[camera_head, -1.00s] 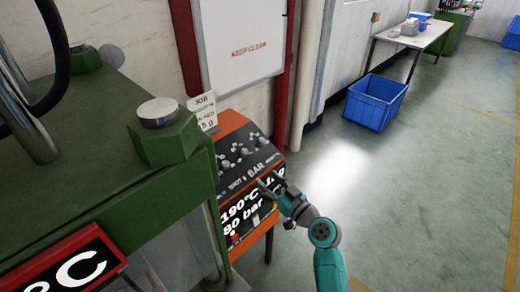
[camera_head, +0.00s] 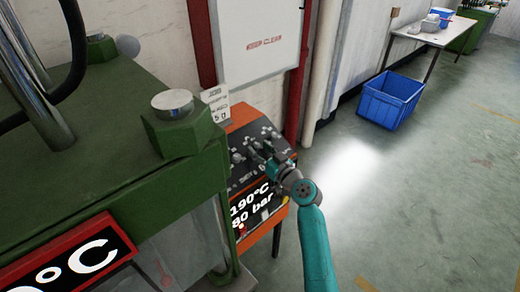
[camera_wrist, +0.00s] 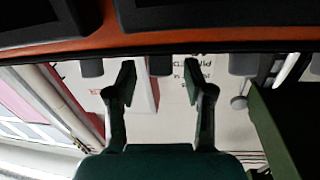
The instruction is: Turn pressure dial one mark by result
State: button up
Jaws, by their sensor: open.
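The control box (camera_head: 235,128) has an orange frame, and its sloped dark top carries several grey dials (camera_head: 237,157). Its display (camera_head: 248,207) reads 190°C and 80 bar. My gripper (camera_head: 266,152) is over the right part of the dial row and hides some dials and labels. In the wrist view my gripper (camera_wrist: 160,72) is open, with one grey dial (camera_wrist: 158,65) in line with the gap between its fingertips. I see no clear contact. Which dial is the pressure dial cannot be read, nor can its pointer.
A green press (camera_head: 110,150) stands close on the left. A job card (camera_head: 216,104) stands behind the box. Other dials (camera_wrist: 92,67) flank the fingers. A blue crate (camera_head: 391,101) and a white table (camera_head: 430,36) are farther right.

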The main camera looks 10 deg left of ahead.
jog(key=shift+w+a, duration=0.1)
jog(key=shift+w, duration=0.05)
jog(key=shift+c, duration=0.3)
grip_shut()
jog(key=shift+f+m, duration=0.1)
jog(key=shift+m, duration=0.2)
jog(key=shift+a+m+t+h, duration=0.15)
jog(key=shift+m+t+h, duration=0.55)
jog(key=shift+m+h, duration=0.5)
jog(key=shift+s+f+m+t+h, duration=0.1)
jog(key=shift+s+m+t+h, duration=0.1)
jog(key=shift+m+t+h, duration=0.15)
jog(key=shift+m+h, duration=0.35)
